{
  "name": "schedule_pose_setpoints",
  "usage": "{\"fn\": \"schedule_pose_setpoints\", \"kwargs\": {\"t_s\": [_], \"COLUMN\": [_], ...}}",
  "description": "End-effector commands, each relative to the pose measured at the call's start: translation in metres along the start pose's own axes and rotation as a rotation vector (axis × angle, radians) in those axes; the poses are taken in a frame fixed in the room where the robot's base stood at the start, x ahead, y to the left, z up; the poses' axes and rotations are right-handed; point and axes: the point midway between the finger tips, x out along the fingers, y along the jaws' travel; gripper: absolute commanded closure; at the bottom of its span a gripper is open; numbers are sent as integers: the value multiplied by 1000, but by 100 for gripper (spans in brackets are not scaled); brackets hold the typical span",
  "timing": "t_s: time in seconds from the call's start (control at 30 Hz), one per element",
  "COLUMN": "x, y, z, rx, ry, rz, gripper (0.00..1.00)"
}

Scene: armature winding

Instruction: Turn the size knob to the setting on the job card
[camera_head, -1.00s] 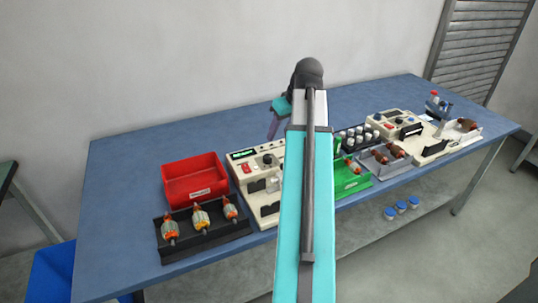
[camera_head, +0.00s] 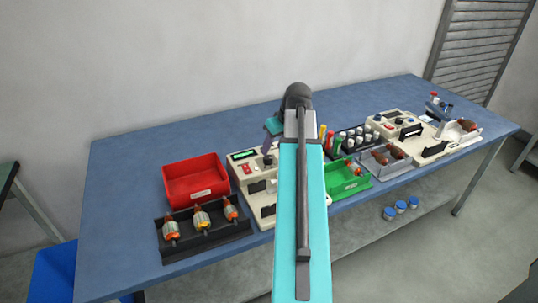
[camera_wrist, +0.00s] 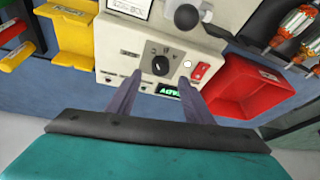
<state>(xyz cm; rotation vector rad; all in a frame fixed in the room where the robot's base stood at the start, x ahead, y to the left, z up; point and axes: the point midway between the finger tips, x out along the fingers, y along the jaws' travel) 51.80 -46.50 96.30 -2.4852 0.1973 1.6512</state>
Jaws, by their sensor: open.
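The size knob (camera_wrist: 161,65) is a black round dial with a pale pointer mark on the cream winding machine's panel (camera_wrist: 135,38). In the wrist view, small marks surround it, too small to read. My gripper (camera_wrist: 160,80) is open and empty, its two purple fingers reaching toward the panel on either side of the knob's lower part. I cannot tell whether they touch it. In the head view my gripper (camera_head: 271,137) is above the machine (camera_head: 241,171), partly hidden by my arm. A white card (camera_wrist: 130,4) shows only partly at the wrist view's top, unreadable.
Beside the knob are a red switch (camera_wrist: 201,71), a lit green display (camera_wrist: 169,89) and a black ball handle (camera_wrist: 187,17). A red bin (camera_head: 193,181), a black armature tray (camera_head: 205,238) and a green bin (camera_head: 347,177) stand close by.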

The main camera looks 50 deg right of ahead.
Motion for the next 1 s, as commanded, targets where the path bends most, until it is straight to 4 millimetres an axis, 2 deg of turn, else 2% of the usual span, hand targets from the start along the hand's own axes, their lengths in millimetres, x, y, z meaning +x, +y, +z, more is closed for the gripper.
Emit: {"fn": "schedule_pose_setpoints", "kwargs": {"t_s": [0.5, 0.7, 1.0], "x": [52, 60, 61], "y": [-1, -1, -2], "z": [-1, 0, -1], "rx": [-2, -2, -2], "ry": [-1, 0, 0], "rz": [-1, -1, -1], "gripper": [53, 53, 53]}}
